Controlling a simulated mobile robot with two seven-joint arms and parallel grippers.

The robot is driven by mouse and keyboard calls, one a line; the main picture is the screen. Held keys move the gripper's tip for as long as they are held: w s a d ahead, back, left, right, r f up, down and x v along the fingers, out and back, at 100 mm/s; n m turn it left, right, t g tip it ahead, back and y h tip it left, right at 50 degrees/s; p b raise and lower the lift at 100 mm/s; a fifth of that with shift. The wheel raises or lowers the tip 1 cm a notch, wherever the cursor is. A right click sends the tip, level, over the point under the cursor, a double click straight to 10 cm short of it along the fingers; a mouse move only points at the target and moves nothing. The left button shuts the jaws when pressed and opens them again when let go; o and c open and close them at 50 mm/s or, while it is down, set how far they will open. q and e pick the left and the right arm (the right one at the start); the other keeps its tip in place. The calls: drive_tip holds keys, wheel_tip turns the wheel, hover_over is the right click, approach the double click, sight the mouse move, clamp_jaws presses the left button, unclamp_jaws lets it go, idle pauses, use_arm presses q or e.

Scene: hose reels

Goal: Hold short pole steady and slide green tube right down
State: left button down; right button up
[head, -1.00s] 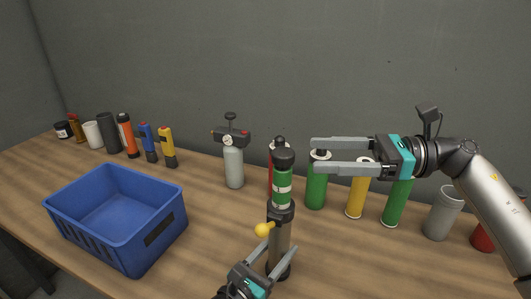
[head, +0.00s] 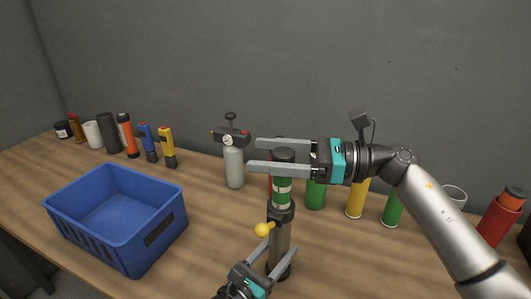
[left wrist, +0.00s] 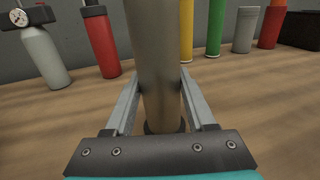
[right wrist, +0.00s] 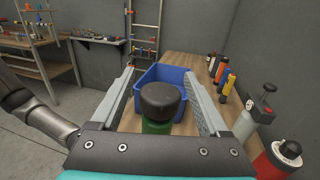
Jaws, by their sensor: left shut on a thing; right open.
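The short grey pole (head: 280,240) stands upright at the table's front, with a black collar and a yellow knob (head: 263,229). The green tube (head: 282,192) with white bands rises from the collar and has a black cap (right wrist: 160,97) on top. My left gripper (head: 281,245) is shut on the grey pole below the collar; the pole also shows between its fingers in the left wrist view (left wrist: 158,50). My right gripper (head: 253,154) is open, level with the cap. Its fingers pass on either side of the cap and appear apart from it.
A blue crate (head: 75,222) stands on the left of the table. A grey gas bottle with a gauge (head: 233,167), a green cylinder (head: 316,194), a yellow cylinder (head: 356,199) and a red container (head: 498,222) stand behind the pole.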

drive_tip(key=shift+a, duration=0.3)
clamp_jaws()
idle(0.6)
idle(0.7)
